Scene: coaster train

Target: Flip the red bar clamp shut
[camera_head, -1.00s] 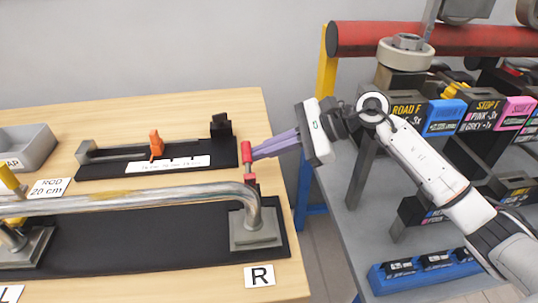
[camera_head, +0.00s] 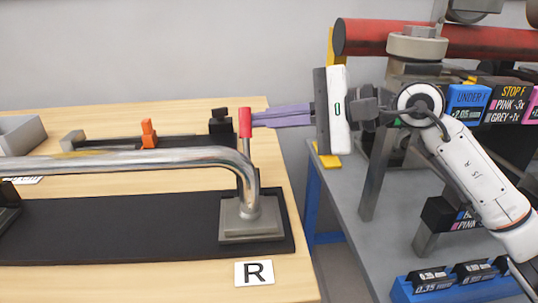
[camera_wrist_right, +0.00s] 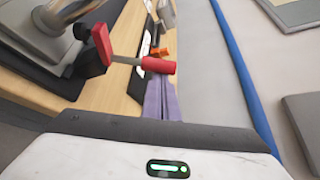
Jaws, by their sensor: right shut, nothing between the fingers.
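The red bar clamp's handle (camera_head: 245,123) stands upright on a thin metal stem beside the bent end of the metal bar (camera_head: 130,160), at the right end of the black base (camera_head: 110,225). In the right wrist view the red grip (camera_wrist_right: 158,65) and a red lever part (camera_wrist_right: 101,44) show, joined by a metal rod. My right gripper (camera_head: 256,118) is shut and empty, its purple fingers pointing left just right of the red grip. In the wrist view the fingers (camera_wrist_right: 160,98) lie close to the grip; I cannot tell whether they touch. My left gripper is not in view.
Behind the bar is a black fixture with an orange clamp (camera_head: 148,133) and a black end block (camera_head: 221,121). A white R label (camera_head: 254,273) lies at the front. A grey bench (camera_head: 380,240) with labelled bins and a red roller (camera_head: 440,38) stands to the right.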

